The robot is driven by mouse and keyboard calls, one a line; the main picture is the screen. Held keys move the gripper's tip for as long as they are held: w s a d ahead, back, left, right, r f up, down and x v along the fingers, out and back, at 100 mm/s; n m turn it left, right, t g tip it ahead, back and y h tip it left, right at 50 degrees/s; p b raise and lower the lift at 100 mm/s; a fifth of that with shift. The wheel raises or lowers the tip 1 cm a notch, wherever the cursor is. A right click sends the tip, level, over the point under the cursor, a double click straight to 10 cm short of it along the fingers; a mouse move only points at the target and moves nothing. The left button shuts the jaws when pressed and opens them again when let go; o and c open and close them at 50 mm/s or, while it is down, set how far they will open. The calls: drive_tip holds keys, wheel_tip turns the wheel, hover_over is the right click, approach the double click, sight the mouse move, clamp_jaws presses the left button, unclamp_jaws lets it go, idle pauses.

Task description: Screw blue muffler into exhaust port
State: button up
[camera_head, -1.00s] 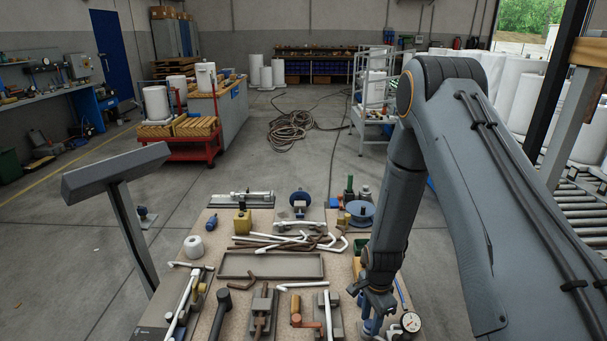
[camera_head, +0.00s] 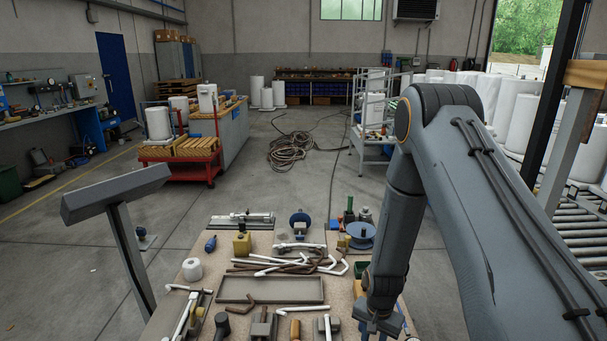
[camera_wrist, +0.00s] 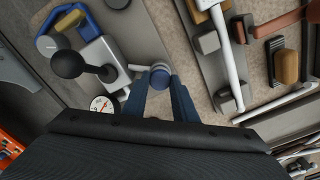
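My gripper (camera_wrist: 161,82) reaches down in the wrist view with two dark blue fingers. The small round blue muffler (camera_wrist: 160,78) sits between the fingertips, which appear closed on its sides. A pale fitting end shows just behind and beside the muffler. The exhaust port is hidden beneath it, so I cannot tell how far the muffler is in. Beside it at left is a grey block fixture (camera_wrist: 104,58) with a black ball knob (camera_wrist: 68,64) and a dial gauge (camera_wrist: 101,104). In the head view my gripper (camera_head: 378,325) is at the lower edge and its tips are cut off.
The workbench (camera_head: 262,265) holds an empty grey tray (camera_head: 227,289), bent white and brown tubes (camera_head: 290,262), a blue disc (camera_head: 360,231) and a yellow block (camera_head: 242,245). In the wrist view, a plate with a white pipe (camera_wrist: 228,60) lies close to the right.

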drive_tip(key=m, duration=0.6)
drive_tip(key=shift+m, duration=0.4)
drive_tip(key=m, duration=0.4)
drive_tip(key=shift+m, duration=0.4)
drive_tip(key=shift+m, duration=0.3)
drive_tip(key=m, duration=0.5)
drive_tip(key=shift+p, duration=0.3)
drive_tip(key=m, duration=0.5)
drive_tip(key=shift+m, duration=0.4)
drive_tip(key=o, duration=0.8)
